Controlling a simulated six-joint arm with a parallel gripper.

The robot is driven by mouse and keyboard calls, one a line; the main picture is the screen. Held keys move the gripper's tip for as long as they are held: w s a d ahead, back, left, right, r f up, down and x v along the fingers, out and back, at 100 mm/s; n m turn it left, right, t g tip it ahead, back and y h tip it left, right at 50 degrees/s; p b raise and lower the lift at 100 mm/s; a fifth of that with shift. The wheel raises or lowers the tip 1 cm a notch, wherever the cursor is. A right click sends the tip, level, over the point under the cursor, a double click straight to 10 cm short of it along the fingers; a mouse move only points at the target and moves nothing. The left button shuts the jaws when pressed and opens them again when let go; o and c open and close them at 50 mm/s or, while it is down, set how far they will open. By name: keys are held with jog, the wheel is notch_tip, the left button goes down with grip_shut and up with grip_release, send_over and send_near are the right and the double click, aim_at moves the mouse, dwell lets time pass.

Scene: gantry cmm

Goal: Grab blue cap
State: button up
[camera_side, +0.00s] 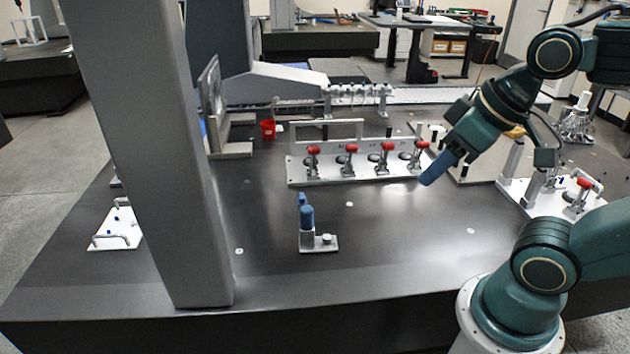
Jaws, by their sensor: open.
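A blue cap (307,215) stands upright on a small grey stand (322,245) in the middle of the dark table. A smaller blue piece (301,198) shows just behind its top; I cannot tell whether it is part of the cap. My gripper (432,176), with blue fingers, points down and left above the table, to the right of the cap and well apart from it. It is open and nothing shows between the fingers, though they overlap from this side.
A white plate with several red-handled clamps (360,168) stands behind the cap. A grey column (165,150) rises at left, beside a white plate with handles (117,230). Another clamp plate (548,200) lies at right. The table around the stand is clear.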

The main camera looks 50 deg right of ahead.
jog(key=shift+o, duration=1)
